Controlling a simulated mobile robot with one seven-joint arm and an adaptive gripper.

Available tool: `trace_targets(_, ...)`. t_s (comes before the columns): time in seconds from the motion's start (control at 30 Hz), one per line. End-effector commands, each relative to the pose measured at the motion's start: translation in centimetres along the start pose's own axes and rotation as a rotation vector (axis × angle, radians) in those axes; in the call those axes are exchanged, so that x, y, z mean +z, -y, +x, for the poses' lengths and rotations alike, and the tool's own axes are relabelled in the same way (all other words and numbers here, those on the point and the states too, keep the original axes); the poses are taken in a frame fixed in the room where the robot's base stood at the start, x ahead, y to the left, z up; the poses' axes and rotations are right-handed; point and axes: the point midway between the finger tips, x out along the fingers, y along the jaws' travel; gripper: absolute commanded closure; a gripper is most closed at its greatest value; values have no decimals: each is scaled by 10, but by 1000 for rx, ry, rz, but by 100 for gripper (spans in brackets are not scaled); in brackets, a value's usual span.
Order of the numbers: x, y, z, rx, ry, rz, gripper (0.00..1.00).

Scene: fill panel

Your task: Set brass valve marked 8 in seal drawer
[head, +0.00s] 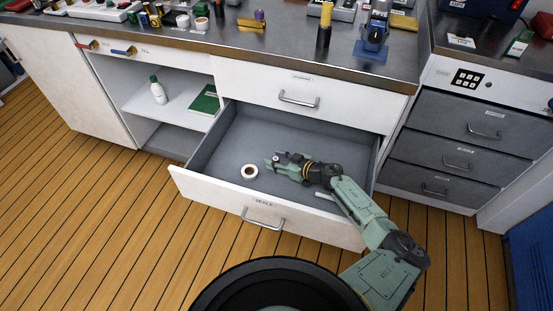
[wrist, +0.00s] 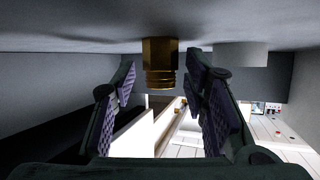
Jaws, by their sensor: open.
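The open seal drawer (head: 220,198) has a grey interior and a white front with a label reading like "SEALS". My gripper (head: 274,161) is low inside it, reaching in from the right. In the wrist view, which appears upside down, my gripper (wrist: 161,72) is open with its fingers apart. A brass valve (wrist: 160,56) with a hexagonal body and ridged end stands on the drawer floor between the two fingertips, with visible gaps at both sides. No number on it is readable.
A white roll (head: 249,171) lies in the drawer left of my gripper; it also shows in the wrist view (wrist: 241,53). The closed drawer (head: 300,92) is above. An open shelf (head: 180,100) holds a bottle and a green book. Several items stand on the worktop.

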Motion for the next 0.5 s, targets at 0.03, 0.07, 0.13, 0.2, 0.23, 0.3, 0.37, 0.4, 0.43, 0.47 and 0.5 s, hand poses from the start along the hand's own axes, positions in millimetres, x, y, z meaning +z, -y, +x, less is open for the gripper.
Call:
trace_targets(0.03, 12, 6, 2, -5, 15, 9, 60)
trace_targets(0.07, 10, 6, 2, -5, 15, 9, 60)
trace_targets(0.13, 2, 6, -2, -6, 14, 8, 60)
trace_targets(0.2, 3, 4, -11, -2, 14, 7, 60)
trace_targets(0.23, 2, 4, -17, -2, 13, 7, 60)
trace_targets(0.3, 2, 3, -33, -1, 13, 7, 60)
trace_targets(0.37, 0, 2, -48, 0, 11, 6, 60)
trace_targets(0.4, 0, 3, -57, -1, 11, 6, 60)
trace_targets(0.43, -1, 2, -64, 0, 11, 4, 60)
trace_targets(0.47, -1, 2, -71, 0, 10, 4, 60)
trace_targets(0.5, -1, 3, -79, -1, 11, 5, 60)
